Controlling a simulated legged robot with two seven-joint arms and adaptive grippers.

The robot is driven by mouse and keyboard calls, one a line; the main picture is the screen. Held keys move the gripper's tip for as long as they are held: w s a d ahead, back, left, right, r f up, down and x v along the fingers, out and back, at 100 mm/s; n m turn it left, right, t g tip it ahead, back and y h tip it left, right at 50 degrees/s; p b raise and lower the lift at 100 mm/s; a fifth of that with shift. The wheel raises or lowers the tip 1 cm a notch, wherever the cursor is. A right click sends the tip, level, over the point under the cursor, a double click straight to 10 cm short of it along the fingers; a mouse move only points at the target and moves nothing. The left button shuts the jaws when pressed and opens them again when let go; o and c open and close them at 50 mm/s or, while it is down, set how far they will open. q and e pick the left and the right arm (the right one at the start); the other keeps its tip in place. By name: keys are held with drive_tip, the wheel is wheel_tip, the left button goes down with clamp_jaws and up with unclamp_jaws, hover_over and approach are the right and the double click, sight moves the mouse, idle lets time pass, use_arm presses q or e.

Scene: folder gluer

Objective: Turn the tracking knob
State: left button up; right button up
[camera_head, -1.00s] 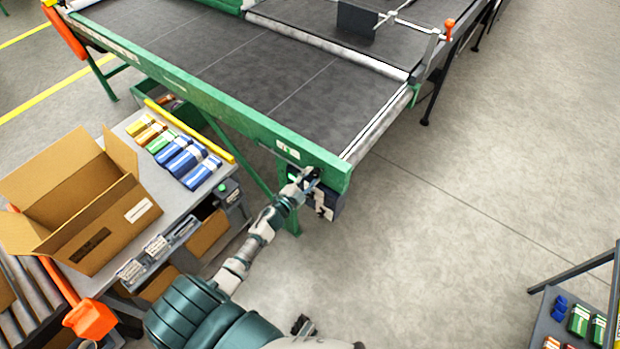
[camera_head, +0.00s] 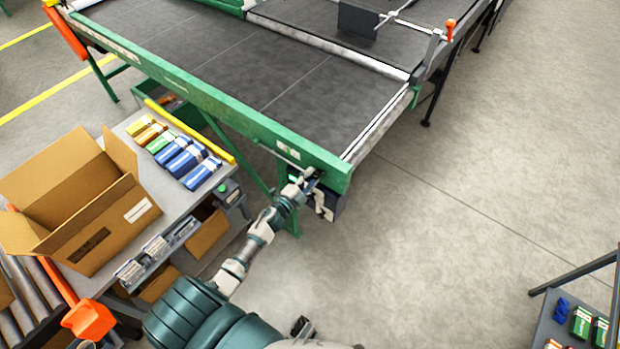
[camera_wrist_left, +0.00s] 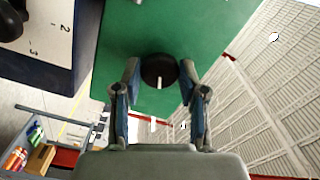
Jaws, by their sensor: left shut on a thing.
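A round black knob (camera_wrist_left: 159,72) with a white pointer line sits on a green plate (camera_wrist_left: 215,25) in the left wrist view. Its line points roughly down in that picture. My left gripper (camera_wrist_left: 160,82) has one finger on each side of the knob and is shut on it. In the head view my left gripper (camera_head: 312,174) is at the near corner of the green machine frame (camera_head: 240,118), where it hides the knob. A dark part that looks like my right gripper (camera_head: 302,327) shows at the bottom edge; its fingers are unclear.
A second black knob (camera_wrist_left: 10,22) stands beside a white scale plate (camera_wrist_left: 50,28) with numbers. A grey bench (camera_head: 120,135) with an open carton (camera_head: 75,205) and several small packs is left of my arm.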

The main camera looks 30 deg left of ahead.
use_arm(q)
drive_tip(key=o, duration=1.1)
drive_tip(key=shift+w+f, duration=0.15)
drive_tip(key=s, duration=0.8)
drive_tip(key=s+a, duration=0.1)
drive_tip(key=s, duration=0.3)
